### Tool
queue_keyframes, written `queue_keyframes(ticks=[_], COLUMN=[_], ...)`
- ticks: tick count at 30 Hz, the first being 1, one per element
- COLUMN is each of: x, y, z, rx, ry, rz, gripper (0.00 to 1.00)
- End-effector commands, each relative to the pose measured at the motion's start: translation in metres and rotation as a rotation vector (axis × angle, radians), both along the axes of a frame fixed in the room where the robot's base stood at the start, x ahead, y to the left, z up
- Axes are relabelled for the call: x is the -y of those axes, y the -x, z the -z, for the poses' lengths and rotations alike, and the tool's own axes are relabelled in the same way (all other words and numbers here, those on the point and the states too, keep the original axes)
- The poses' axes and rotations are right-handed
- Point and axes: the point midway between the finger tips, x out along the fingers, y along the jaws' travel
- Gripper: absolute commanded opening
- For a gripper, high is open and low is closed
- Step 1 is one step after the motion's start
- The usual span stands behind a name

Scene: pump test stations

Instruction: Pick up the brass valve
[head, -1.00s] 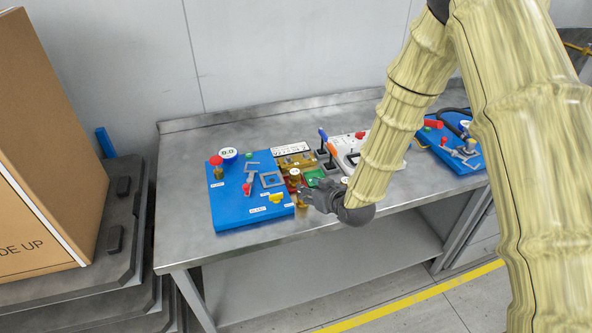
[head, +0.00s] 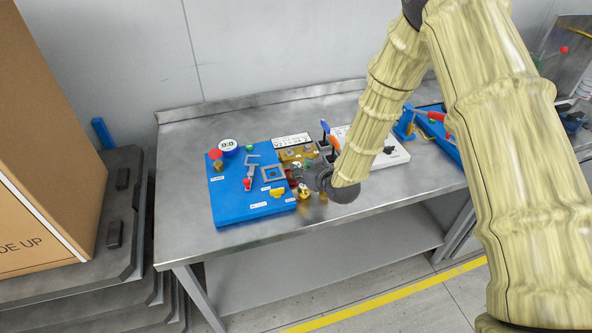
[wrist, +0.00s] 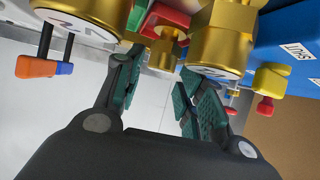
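Brass fittings (head: 304,189) stand at the right edge of the blue board on the metal bench, partly hidden behind my gripper (head: 312,177). In the wrist view, my gripper (wrist: 157,88) is open, its two green-padded fingers spread. A small brass piece (wrist: 165,50) shows near the gap between the fingertips, below a red part (wrist: 168,18). Larger round-faced brass bodies stand on the left (wrist: 85,28) and right (wrist: 222,45), close to the fingers. I cannot tell for sure which brass piece is the valve, or whether a finger touches it.
The blue board (head: 232,208) carries a gauge, red knobs and a yellow part. An orange-and-blue handled tool (wrist: 42,67) is left of the fingers. A white panel (head: 392,157) and another blue board lie further right. The bench front (head: 240,240) is clear.

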Motion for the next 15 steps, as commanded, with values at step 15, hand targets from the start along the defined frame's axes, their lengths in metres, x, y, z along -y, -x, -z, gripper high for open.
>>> queue_keyframes(ticks=[15], x=[-0.022], y=[-0.033], z=[0.019], rx=[0.0], ry=[0.0], rz=[-0.002], gripper=[0.39])
